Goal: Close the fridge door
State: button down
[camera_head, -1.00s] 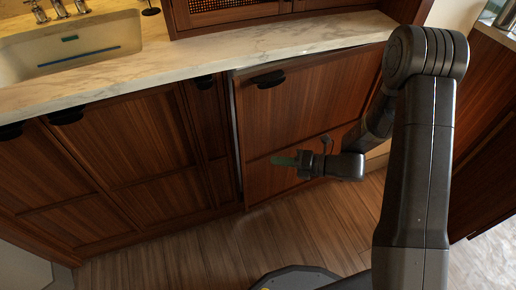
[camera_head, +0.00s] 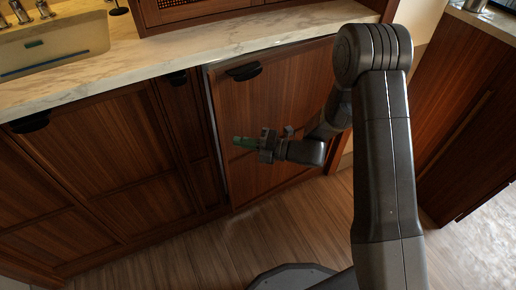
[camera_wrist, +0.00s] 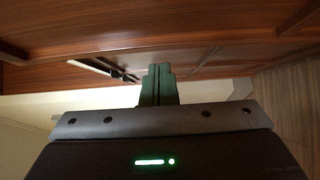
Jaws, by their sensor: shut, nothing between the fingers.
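The fridge door (camera_head: 285,100) is a wood-fronted panel under the marble counter, with a dark handle (camera_head: 243,71) at its upper left. A thin pale strip shows along its left edge, so it stands slightly out from the cabinet front or nearly flush; I cannot tell how wide the gap is. My gripper (camera_head: 240,142) is in front of the door's left half, below the handle, with its green fingers pointing left. In the wrist view my fingers (camera_wrist: 158,85) are together and empty, close to a wood surface. I cannot tell whether they touch it.
The marble counter (camera_head: 170,55) runs above, with a sink (camera_head: 50,50) at the left. Wooden cabinets (camera_head: 100,150) stand left of the door, and another wooden cabinet (camera_head: 470,120) stands at the right. The wood floor (camera_head: 290,225) in front is clear.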

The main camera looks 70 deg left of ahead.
jog(key=shift+s+a, duration=0.15)
jog(key=shift+a, duration=1.1)
